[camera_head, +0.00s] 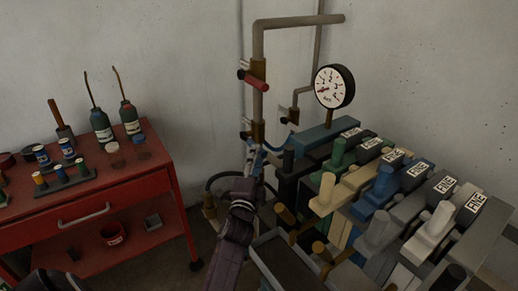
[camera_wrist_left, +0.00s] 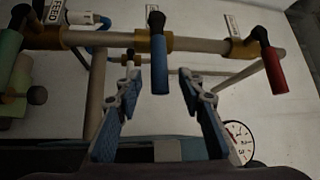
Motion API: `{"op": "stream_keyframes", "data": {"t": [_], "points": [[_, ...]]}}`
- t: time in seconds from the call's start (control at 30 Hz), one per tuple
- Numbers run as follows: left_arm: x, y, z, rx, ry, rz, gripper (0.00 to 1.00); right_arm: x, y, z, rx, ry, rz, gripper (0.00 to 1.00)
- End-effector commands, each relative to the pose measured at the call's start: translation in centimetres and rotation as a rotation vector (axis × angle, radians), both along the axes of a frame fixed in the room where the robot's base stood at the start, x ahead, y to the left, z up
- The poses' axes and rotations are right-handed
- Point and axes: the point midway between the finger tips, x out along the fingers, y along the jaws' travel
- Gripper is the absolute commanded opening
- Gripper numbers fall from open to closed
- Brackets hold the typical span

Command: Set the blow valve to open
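My left gripper (camera_head: 254,156) reaches up to the standing pipe (camera_head: 258,105) at the wall. In the left wrist view its two blue-padded fingers (camera_wrist_left: 160,100) are apart. A blue valve handle (camera_wrist_left: 160,65) on a brass body shows between them, and I cannot tell whether the pads touch it. A red valve handle (camera_wrist_left: 274,70) hangs to the right on the same pipe; it also shows above the gripper in the head view (camera_head: 257,83). Small labels sit by the valves. One reads FEED (camera_wrist_left: 54,12); I cannot read which is the blow valve.
A pressure gauge (camera_head: 333,87) stands right of the pipe. Rows of coloured levers with white labels (camera_head: 385,190) fill the right side. A red cabinet (camera_head: 105,190) with oil cans and spools stands at left. A dark hose (camera_head: 222,178) curves beside the gripper.

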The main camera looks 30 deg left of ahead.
Motion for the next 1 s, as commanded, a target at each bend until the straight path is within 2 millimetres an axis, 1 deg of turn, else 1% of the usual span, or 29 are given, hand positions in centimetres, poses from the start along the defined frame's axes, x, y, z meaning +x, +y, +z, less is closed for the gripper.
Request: {"op": "stream_keyframes", "data": {"t": [0.03, 0.1, 0.3, 0.47, 0.7, 0.73, 0.77, 1.0], "points": [[0.8, 0.3, 0.3, -0.001, -0.001, 0.0, 0.36, 0.0, 0.0, 0.3, 0.0, 0.0, 0.0, 0.4], [1.7, 0.7, 0.4, -0.002, 0.0, 0.0, 0.36, 0.0, 0.0, 0.5, 0.0, 0.0, 0.0, 0.4], [3.6, 1.5, 0.6, -0.002, -0.001, 0.001, 0.36, 0.0, 0.0, 0.8, 0.0, 0.0, -0.001, 0.4], [4.2, 1.8, 0.6, -0.003, 0.001, 0.0, 0.36, 0.0, 0.1, 0.8, 0.001, 0.0, -0.001, 0.4], [4.2, 1.8, 0.6, -0.003, 0.001, 0.0, 0.36, 0.0, 0.4, 0.8, 0.004, 0.0, -0.003, 0.4], [4.2, 1.8, 0.6, -0.003, 0.001, 0.0, 0.35, 0.0, 0.4, 0.8, 0.004, 0.0, -0.003, 0.4], [4.2, 1.8, 0.6, -0.003, 0.001, 0.0, 0.32, 0.0, 0.4, 0.8, 0.005, 0.0, -0.003, 0.4], [4.2, 1.8, 0.6, -0.003, 0.001, 0.0, 0.05, 0.0, 0.4, 0.8, 0.005, 0.0, -0.003, 0.4]]}}
